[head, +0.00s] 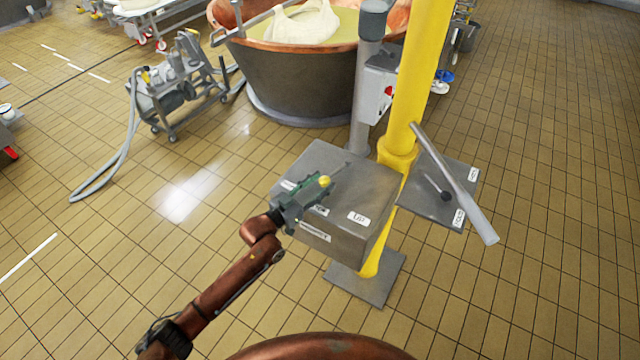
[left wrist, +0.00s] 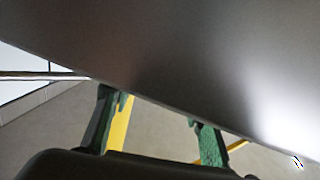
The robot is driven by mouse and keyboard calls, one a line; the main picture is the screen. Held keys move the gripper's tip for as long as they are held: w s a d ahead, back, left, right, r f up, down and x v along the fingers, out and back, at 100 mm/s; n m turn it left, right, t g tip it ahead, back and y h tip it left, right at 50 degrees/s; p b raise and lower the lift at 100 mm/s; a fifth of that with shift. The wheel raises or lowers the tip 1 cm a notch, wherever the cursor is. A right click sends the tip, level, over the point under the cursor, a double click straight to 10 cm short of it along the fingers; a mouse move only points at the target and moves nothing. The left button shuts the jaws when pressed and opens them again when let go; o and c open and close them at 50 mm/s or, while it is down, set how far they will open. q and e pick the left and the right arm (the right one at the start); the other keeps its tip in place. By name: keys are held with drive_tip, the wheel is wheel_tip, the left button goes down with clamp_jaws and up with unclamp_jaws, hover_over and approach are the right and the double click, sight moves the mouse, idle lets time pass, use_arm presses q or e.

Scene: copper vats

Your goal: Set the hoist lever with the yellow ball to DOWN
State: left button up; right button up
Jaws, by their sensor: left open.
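The yellow ball (head: 324,181) of the hoist lever shows over the top of a grey box (head: 335,165) fixed to a yellow post. Its rod is thin and mostly hidden, so I cannot tell how it is set. A label reading UP (head: 358,218) is on the box's near right; a small label (head: 288,185) at the left is too small to read. My left gripper (head: 314,190), with green fingers, is open beside the ball; I cannot tell if they touch. In the left wrist view its fingers (left wrist: 160,125) are apart under a grey surface; the ball does not show there.
A side plate (head: 425,205) right of the yellow post (head: 415,80) carries a black-ball lever (head: 446,196). A long grey bar (head: 455,185) slants over it. A copper vat (head: 300,75) stands behind, a wheeled pump (head: 175,90) at left.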

use_arm(q)
drive_tip(key=shift+f, duration=0.1)
drive_tip(key=v, duration=1.2)
